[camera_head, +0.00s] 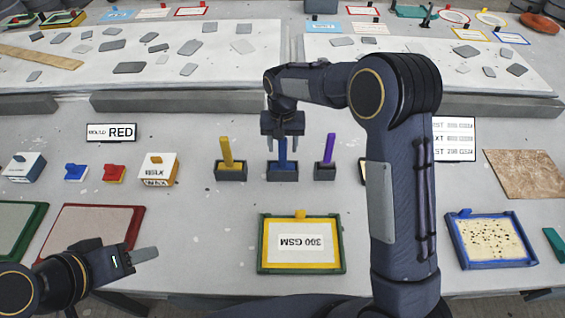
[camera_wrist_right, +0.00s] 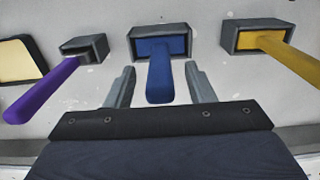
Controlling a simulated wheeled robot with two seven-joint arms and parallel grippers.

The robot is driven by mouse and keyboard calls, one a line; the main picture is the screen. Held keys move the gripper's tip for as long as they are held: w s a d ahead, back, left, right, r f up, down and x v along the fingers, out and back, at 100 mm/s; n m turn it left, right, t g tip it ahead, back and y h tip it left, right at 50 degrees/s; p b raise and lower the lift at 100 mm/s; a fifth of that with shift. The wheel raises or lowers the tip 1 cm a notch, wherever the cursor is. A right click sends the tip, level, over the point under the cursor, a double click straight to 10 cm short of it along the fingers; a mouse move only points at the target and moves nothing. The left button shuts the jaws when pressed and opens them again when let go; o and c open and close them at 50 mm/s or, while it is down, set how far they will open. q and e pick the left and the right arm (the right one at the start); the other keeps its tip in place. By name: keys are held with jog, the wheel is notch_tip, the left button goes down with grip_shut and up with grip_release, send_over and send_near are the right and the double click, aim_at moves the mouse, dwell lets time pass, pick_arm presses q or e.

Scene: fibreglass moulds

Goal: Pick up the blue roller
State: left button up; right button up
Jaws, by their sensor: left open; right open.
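The blue roller (camera_head: 282,147) stands upright in a small dark holder (camera_head: 283,176) on the table, between the yellow and purple rollers. In the right wrist view the blue roller's handle (camera_wrist_right: 160,78) rises between the two open fingers of my right gripper (camera_wrist_right: 161,88), with a gap on each side. In the head view my right gripper (camera_head: 282,143) is above the holder, pointing down, and partly hides the handle. My left gripper (camera_head: 146,256) is open and empty at the lower left, away from the rollers.
The yellow roller (camera_head: 226,152) and purple roller (camera_head: 326,149) stand in holders close on either side. A yellow and green framed 300 GSM panel (camera_head: 301,267) lies in front. Raised white slabs lie behind.

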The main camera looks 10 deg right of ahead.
jog(key=shift+f, duration=0.2)
jog(key=c, duration=1.1)
jog(key=shift+o, duration=0.2)
jog(key=shift+r, duration=0.1)
